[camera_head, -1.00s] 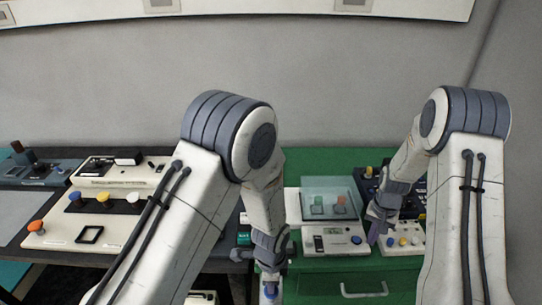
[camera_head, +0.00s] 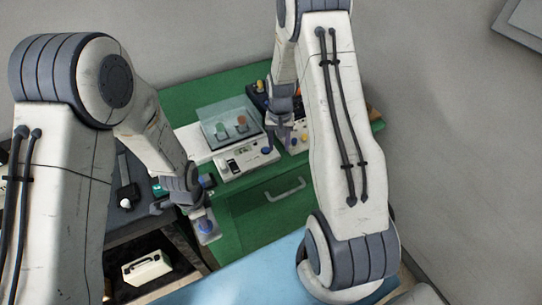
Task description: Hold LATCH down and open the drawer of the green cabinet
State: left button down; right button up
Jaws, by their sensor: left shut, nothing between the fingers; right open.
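The green cabinet (camera_head: 232,222) stands in the middle, and its drawer front (camera_head: 262,205) bears a pale bar handle (camera_head: 286,189). The drawer looks closed. My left gripper (camera_head: 200,212) is shut and empty at the cabinet's left front, just over a small pale plate with a blue button (camera_head: 207,226). I cannot tell whether it touches the button, and no LATCH lettering is readable. My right gripper (camera_head: 283,141) is open, above the right part of the cabinet top, behind and above the handle. Its fingertips are hard to make out.
On the cabinet top are a white console (camera_head: 243,163) with a blue knob, a clear cover (camera_head: 229,120) over coloured parts, and a panel with yellow buttons (camera_head: 300,141). A dark table with a shelf holding a cream box (camera_head: 147,267) adjoins at left. A blue surface (camera_head: 240,277) lies in front.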

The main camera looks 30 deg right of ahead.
aim_at(289, 192)
jog(key=s+f+m, duration=0.1)
jog(key=s+m, duration=0.1)
jog(key=s+d+f+m, duration=0.1)
jog(key=s+m, duration=0.3)
jog(key=s, duration=0.1)
jog(key=shift+d+f+h, duration=0.3)
jog(key=shift+f, duration=0.1)
jog(key=f+m, duration=0.1)
jog(key=f, duration=0.3)
jog(key=s+a+f+m+t, duration=0.1)
jog(key=f+m, duration=0.1)
jog(key=f, duration=0.2)
jog(key=f+m+t, duration=0.1)
jog(key=f+m, duration=0.1)
jog(key=f, duration=0.2)
jog(key=shift+s+a+f, duration=0.2)
jog(key=shift+s+a, duration=0.1)
jog(key=shift+a, duration=0.05)
grip_shut()
dwell(0.5)
